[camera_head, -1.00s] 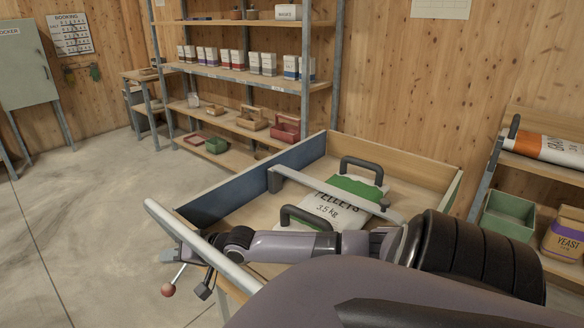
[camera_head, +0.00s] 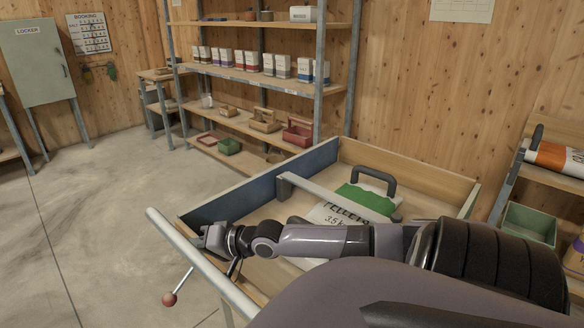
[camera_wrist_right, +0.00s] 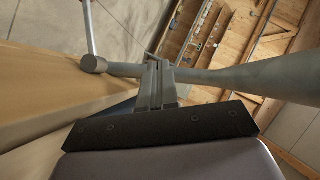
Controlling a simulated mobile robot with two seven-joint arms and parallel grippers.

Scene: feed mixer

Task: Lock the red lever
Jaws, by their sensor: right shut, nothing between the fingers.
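The red lever is a thin metal rod with a red ball end (camera_head: 169,299). It hangs down and outward below the grey rail (camera_head: 180,237) on the near left side of the wooden cart box. My right gripper (camera_head: 208,238) is shut and empty at the rail, above and to the right of the ball. In the right wrist view its closed fingers (camera_wrist_right: 155,85) point at the grey rail (camera_wrist_right: 240,78), very close to it; I cannot tell whether they touch. A rod with a round hub (camera_wrist_right: 93,64) shows left of the fingers there. My left gripper is not in view.
The wooden box (camera_head: 420,178) holds a pellets bag (camera_head: 345,212) beneath a grey crossbar (camera_head: 330,196). A dark handle (camera_head: 374,176) stands by the bag. Shelves (camera_head: 255,80) stand behind, and another rack (camera_head: 550,172) stands at the right. The floor (camera_head: 90,220) at the left is clear.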

